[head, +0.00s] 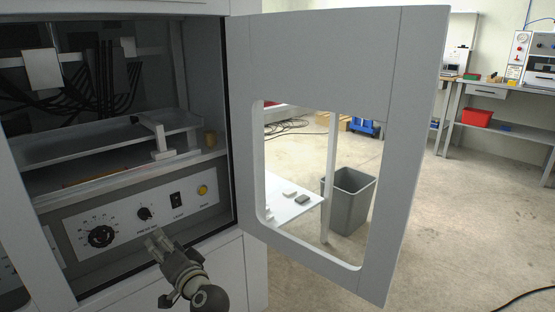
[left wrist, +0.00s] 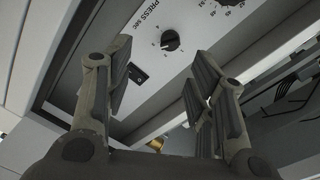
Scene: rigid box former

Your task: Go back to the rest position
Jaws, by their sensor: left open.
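My left gripper (head: 158,240) is in front of the control panel (head: 75,218) of the box former, its fingertips just below the small black PRESS knob (head: 145,213). In the left wrist view the gripper (left wrist: 158,82) is open with nothing between its fingers. The PRESS knob (left wrist: 171,40) shows beyond the fingertips, apart from them. The larger black dial (head: 101,236) is left of the knob; a black switch (head: 175,198) and a yellow button (head: 203,190) are to its right. My right gripper is in neither view.
The machine's white door (head: 330,52) stands open on the right, with a window opening. Through it show a grey bin (head: 348,200) and a white table (head: 290,208). A workbench (head: 500,92) stands at the back right. Open floor lies right of the door.

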